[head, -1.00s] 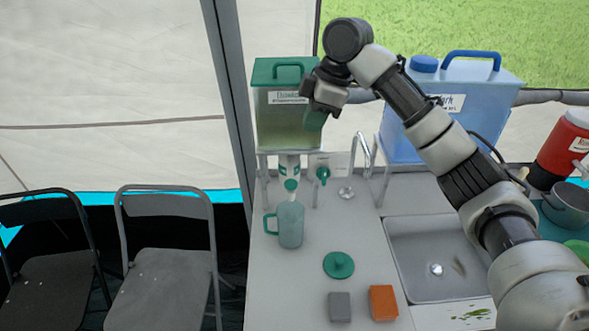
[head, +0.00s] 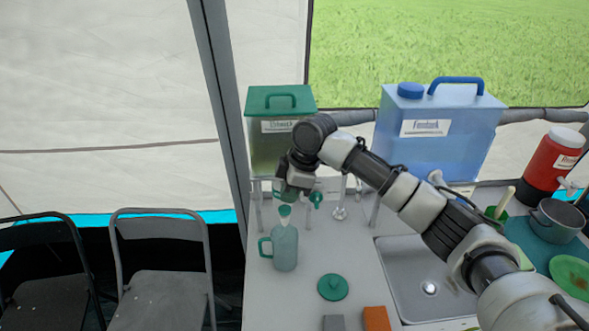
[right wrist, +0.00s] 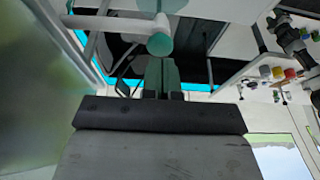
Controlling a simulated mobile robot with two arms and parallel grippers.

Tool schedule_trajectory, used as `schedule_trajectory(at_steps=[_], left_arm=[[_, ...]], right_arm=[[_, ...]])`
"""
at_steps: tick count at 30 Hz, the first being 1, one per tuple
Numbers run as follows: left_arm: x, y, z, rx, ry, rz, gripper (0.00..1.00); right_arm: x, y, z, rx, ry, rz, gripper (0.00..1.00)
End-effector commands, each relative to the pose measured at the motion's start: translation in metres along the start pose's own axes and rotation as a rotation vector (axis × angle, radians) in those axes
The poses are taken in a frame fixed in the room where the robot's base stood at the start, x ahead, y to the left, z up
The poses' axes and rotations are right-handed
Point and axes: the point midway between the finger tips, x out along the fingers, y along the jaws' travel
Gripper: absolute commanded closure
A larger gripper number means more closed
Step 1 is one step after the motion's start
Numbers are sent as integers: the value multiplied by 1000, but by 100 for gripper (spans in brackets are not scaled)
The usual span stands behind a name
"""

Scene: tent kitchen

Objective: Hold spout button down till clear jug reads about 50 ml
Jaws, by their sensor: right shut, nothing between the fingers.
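The clear jug (head: 285,250), bluish-green with a green handle, stands upright on the counter below the green-lidded tank (head: 268,148). Its level marks and any liquid level are too small to read. The round green spout button (head: 285,210) shows just above the jug; in the right wrist view the round green button (right wrist: 160,44) lies just beyond my fingertips. My right gripper (head: 284,191) is shut and empty, in front of the tank's base and just above the button. Contact with the button cannot be told. In the right wrist view its green fingertips (right wrist: 162,72) are together. My left gripper is out of view.
A second green tap (head: 316,200) is right of the spout. A green lid (head: 332,287), a grey block (head: 333,323) and an orange block (head: 376,318) lie on the counter. The sink (head: 412,275) and blue tank (head: 440,125) are to the right. Folding chairs (head: 160,240) stand left.

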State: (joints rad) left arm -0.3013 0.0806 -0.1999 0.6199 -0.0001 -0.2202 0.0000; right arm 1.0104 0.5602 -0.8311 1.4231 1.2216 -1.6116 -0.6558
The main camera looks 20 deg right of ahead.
Motion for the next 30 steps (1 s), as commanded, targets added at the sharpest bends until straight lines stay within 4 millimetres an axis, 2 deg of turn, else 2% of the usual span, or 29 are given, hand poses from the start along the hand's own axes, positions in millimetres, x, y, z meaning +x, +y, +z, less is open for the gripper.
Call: schedule_trajectory(at_steps=[6, 17, 24, 30], left_arm=[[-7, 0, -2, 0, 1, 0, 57], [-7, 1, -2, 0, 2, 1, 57], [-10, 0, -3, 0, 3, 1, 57], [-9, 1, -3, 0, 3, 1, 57]], right_arm=[[17, 0, 4, -1, 1, 0, 100], [20, 0, 5, -1, 0, 0, 100], [41, 0, 11, 0, 0, -3, 100], [45, -2, 13, 0, -6, -8, 100]])
